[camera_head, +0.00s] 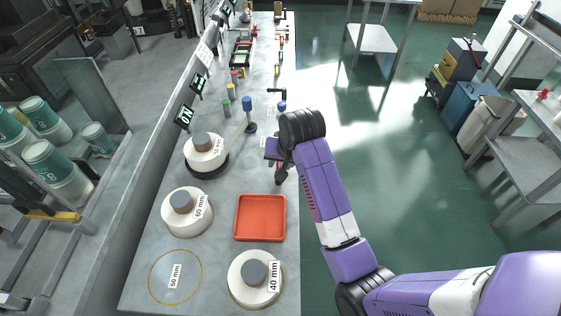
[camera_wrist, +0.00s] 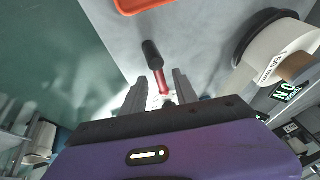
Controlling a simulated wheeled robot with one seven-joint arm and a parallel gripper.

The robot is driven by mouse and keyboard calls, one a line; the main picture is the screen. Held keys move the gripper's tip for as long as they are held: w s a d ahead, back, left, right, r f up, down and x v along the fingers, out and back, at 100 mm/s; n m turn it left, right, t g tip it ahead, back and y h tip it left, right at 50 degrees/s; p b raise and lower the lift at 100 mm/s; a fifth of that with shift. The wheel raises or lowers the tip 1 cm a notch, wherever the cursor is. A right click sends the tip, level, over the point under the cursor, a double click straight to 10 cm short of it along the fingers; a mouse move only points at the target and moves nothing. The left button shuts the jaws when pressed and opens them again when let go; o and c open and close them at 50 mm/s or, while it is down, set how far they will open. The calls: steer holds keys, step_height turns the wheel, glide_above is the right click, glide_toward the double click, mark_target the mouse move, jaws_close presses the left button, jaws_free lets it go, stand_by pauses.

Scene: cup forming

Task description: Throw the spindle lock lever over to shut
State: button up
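A red lever with a black grip (camera_wrist: 153,56), apparently the spindle lock lever, stands out from the bench edge; its black grip also shows in the head view (camera_head: 281,176). My gripper (camera_wrist: 159,79) is open, with one grey finger on each side of the red shaft in the wrist view. I cannot tell whether a finger touches it. In the head view my gripper (camera_head: 277,160) is at the bench's right edge, partly hidden by my wrist. The lever's base is mostly hidden. A white 50 mm former (camera_head: 205,153) sits on a black base to the left.
A red tray (camera_head: 260,238) lies in front of the lever. White 60 mm (camera_head: 178,220) and 40 mm (camera_head: 249,290) formers stand near it. The green floor right of the bench is open.

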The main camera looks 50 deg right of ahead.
jaws_close()
stand_by(1.4)
